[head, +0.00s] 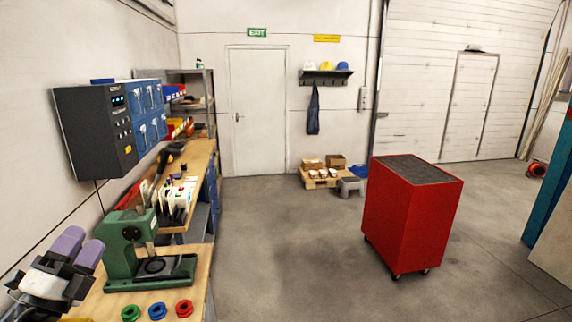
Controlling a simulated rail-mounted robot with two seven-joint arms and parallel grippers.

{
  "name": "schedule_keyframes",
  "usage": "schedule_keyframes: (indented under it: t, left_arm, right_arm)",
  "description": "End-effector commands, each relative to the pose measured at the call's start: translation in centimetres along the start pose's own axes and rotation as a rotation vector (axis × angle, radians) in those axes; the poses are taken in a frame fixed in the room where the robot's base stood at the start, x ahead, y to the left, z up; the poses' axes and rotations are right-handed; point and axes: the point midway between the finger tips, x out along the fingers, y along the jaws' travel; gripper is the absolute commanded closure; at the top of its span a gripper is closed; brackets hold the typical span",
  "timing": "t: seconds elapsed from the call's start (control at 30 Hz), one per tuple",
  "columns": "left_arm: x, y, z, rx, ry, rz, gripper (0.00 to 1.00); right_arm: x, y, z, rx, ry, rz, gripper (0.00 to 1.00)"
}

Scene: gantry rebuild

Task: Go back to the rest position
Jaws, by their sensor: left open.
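My left gripper (81,246) shows at the lower left of the head view, with two purple fingers on a pale grey body. Its fingers are apart and nothing shows between them. It is at the left side of the wooden workbench (100,306), left of the green press (150,255). I cannot tell its exact height above the bench. My right gripper is not in view.
Green (131,313), blue (157,311) and red (184,308) rings lie at the bench front. A grey control box (95,128) hangs on the left wall. A red cabinet (410,220) on casters stands at right. The floor between is clear.

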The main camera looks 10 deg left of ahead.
Motion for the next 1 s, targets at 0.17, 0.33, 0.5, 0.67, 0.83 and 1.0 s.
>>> schedule_keyframes:
  t: [0.17,0.33,0.5,0.67,0.83,1.0]
  left_arm:
    - [-2.6,1.9,1.1,-0.191,-0.374,0.082,0.44]
    - [-9.7,8.9,-1.9,-0.427,-0.681,0.421,0.44]
    - [-18.5,14.8,-8.6,-0.678,-0.819,0.797,0.44]
    - [-26.9,17.6,-16.3,-0.940,-0.839,1.074,0.44]
    - [-35.4,18.9,-21.1,-1.106,-0.967,1.245,0.44]
    - [-41.8,19.7,-23.8,-1.165,-1.092,1.374,0.44]
  right_arm:
    - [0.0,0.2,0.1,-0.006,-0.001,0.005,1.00]
    - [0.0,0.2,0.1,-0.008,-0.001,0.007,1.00]
    - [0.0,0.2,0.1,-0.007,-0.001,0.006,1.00]
    - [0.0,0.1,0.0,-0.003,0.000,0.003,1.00]
    - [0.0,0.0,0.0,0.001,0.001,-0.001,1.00]
    - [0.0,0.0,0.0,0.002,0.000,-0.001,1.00]
